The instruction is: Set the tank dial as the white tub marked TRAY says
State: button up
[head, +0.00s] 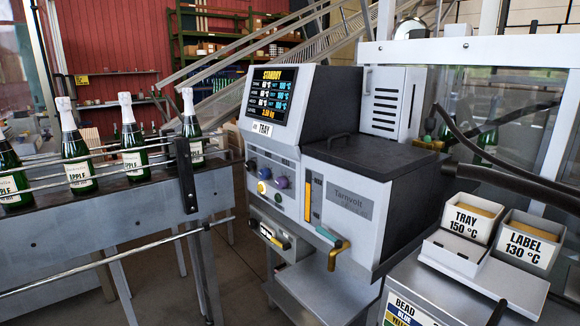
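The white tub marked TRAY (467,224) stands at the right and reads "TRAY 150 °C"; tan contents show at its top. The grey glue machine (365,190) stands in the middle. Its screen (271,95) reads STANDBY above several rows of small temperatures, not surely legible. A tag (263,128) below the screen reads TRAY. Several coloured knobs sit on the front panel, including a yellow knob (261,187) and a purple knob (282,182). Their captions are too small to read, so I cannot tell which is the tank dial. My gripper is not in view.
A second white tub (528,246) reads "LABEL 130 °C". A brass nozzle (337,255) juts from the machine's front. Dark hoses (515,182) cross at the right. A bottle conveyor (110,210) with guide rails runs along the left. Floor shows between conveyor and machine.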

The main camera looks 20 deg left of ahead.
aim_at(251, 166)
jog(key=u, duration=1.95)
jog(key=i, duration=2.75)
jog(key=z, duration=2.8)
